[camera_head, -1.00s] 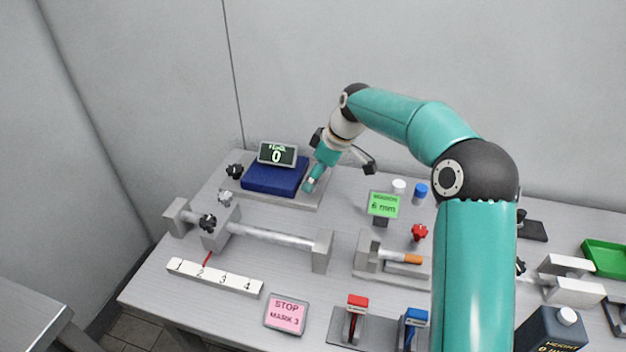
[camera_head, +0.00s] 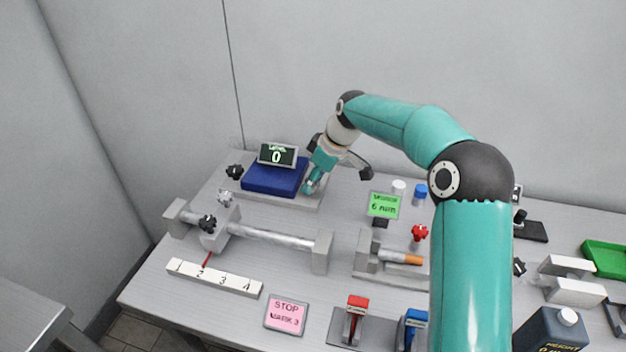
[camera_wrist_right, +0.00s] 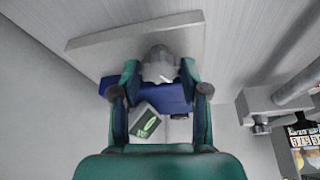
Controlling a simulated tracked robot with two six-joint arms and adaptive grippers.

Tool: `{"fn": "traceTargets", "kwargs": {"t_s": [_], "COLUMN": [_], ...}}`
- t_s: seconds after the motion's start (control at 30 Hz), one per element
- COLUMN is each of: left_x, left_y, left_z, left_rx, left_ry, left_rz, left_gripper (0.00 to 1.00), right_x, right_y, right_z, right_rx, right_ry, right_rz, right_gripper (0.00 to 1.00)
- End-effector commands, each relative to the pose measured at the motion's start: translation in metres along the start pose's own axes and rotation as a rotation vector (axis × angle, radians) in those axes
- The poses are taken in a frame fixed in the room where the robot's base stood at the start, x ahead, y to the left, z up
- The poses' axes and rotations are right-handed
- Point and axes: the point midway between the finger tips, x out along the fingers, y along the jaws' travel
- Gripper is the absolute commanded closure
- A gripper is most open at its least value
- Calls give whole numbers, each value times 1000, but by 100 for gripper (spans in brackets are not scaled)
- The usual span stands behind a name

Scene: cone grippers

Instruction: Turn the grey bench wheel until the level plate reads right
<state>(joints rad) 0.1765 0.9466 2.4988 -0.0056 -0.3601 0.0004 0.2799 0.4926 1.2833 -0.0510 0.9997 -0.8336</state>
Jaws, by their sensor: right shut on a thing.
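My right gripper (camera_head: 312,184) is at the right edge of the blue level plate (camera_head: 270,179). In the right wrist view its fingers (camera_wrist_right: 160,76) are closed on the two sides of a grey wheel (camera_wrist_right: 157,57) with a small white mark. In the head view the gripper hides this wheel. The blue plate also shows in the right wrist view (camera_wrist_right: 170,100), behind the fingers. The display (camera_head: 277,155) at the plate's back reads LEVEL 0 in the head view. My left gripper is not in view.
The plate stands on a grey base (camera_head: 290,201). A dark knob (camera_head: 235,171) and a grey knob (camera_head: 225,197) are to its left. A slide rail (camera_head: 270,238), a numbered scale (camera_head: 215,277) and a green sign (camera_head: 384,205) are nearer. The wall is close behind.

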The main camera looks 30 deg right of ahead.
Motion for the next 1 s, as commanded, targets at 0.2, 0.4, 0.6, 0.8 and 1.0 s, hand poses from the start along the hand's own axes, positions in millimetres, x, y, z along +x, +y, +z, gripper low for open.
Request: {"fn": "traceTargets", "kwargs": {"t_s": [0.2,0.4,0.6,0.8,1.0], "left_x": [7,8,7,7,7], "left_y": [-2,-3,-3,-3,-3], "left_z": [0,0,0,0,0], "left_rx": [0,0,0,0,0], "left_ry": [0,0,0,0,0], "left_rz": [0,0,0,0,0], "left_gripper": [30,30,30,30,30], "right_x": [0,-1,-1,-1,0], "right_y": [-2,-2,-2,-2,-2], "right_z": [0,-1,-1,-1,-1], "right_rx": [139,205,206,205,205], "right_ry": [1,2,2,2,1], "right_rz": [60,87,87,86,86], "right_gripper": [90,90,90,30,30]}}
